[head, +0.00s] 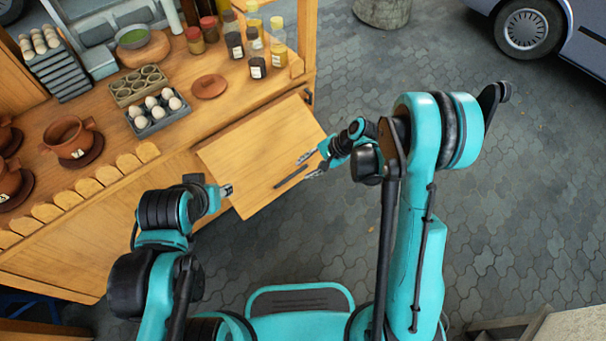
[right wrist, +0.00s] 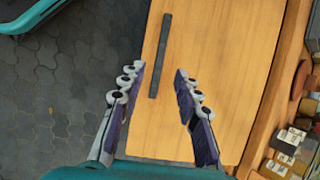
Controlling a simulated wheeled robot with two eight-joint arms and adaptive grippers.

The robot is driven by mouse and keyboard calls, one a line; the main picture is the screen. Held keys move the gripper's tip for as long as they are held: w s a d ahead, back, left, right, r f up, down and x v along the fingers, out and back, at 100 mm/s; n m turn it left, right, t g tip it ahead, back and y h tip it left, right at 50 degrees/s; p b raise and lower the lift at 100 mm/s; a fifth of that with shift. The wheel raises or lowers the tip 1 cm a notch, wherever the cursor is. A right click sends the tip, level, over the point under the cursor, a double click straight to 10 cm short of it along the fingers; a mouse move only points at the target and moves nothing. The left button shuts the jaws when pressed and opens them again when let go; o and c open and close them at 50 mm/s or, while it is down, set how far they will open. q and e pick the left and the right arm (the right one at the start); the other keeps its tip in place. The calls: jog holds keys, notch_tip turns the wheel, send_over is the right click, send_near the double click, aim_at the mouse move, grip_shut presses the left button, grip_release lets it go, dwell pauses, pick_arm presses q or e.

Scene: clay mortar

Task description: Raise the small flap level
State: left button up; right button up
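The small flap (head: 240,160) is a plain wooden panel on the right front side of the wooden counter, with a thin dark handle bar (head: 291,177) near its outer edge. Its exact tilt is hard to tell. My right gripper (head: 308,164) is over the flap's outer edge beside the bar. In the right wrist view, its two fingers (right wrist: 160,73) are spread over the flap (right wrist: 220,60), with the bar (right wrist: 158,60) showing between them; contact is not clear. My left gripper (head: 226,190) is near the flap's left corner, its fingers too small to read.
The counter (head: 95,115) holds an egg tray (head: 158,115), a brown lid (head: 209,86), clay pots (head: 72,142) and several bottles (head: 235,45). Scalloped wooden trim (head: 105,174) lines its front. Open grey paving (head: 530,180) lies to the right; a vehicle (head: 560,40) stands at top right.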

aim_at(293, 176)
jog(key=b+x, duration=0.2)
jog(key=x, duration=0.4)
jog(key=shift+f, duration=0.1)
grip_shut()
